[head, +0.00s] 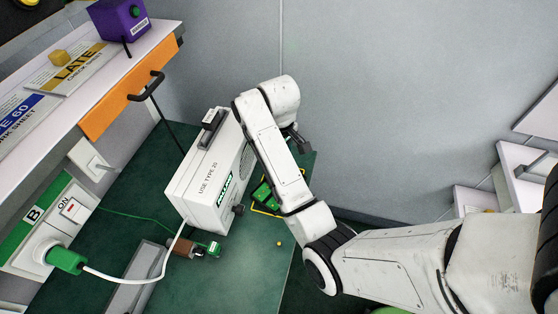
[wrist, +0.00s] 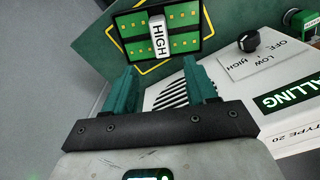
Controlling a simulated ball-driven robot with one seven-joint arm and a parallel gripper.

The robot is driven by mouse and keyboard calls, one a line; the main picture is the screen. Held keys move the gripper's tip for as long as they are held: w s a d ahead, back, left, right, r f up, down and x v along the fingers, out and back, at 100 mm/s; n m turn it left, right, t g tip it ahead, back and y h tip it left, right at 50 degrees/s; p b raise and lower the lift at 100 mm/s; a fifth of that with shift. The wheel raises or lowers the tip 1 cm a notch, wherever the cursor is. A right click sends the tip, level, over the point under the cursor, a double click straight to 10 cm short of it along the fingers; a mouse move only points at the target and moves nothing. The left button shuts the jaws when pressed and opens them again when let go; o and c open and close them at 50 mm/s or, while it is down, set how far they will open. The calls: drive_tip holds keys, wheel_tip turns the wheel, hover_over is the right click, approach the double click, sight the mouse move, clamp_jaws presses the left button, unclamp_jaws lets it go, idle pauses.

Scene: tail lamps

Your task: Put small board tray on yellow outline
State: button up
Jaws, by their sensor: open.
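The small board tray (wrist: 187,44) is a dark-rimmed green board with yellow pads and a white upright grip marked HIGH (wrist: 158,38). In the head view the tray (head: 265,194) lies on the green bench beside the white box, partly hidden by my arm. The yellow outline (wrist: 149,69) shows in part around and under the tray, and the tray looks turned relative to it. The outline's edge also shows in the head view (head: 262,211). My gripper (wrist: 160,68) is open and empty, with its green fingers apart and short of the tray's grip.
A small green-and-brown part (head: 200,248) and a yellow ball (head: 279,243) are on the bench. A white cable (head: 160,275) runs at the left.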

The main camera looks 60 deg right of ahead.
drive_tip(key=shift+r, duration=0.35)
drive_tip(key=shift+s, duration=0.1)
drive_tip(key=s+a+f, duration=0.2)
drive_tip(key=s+a, duration=0.4)
drive_tip(key=s, duration=0.4)
drive_tip(key=s+a+f+t, duration=0.1)
drive_tip(key=s+a+f, duration=0.1)
drive_tip(key=s+a, duration=0.5)
drive_tip(key=s, duration=0.3)
drive_tip(key=shift+f, duration=0.3)
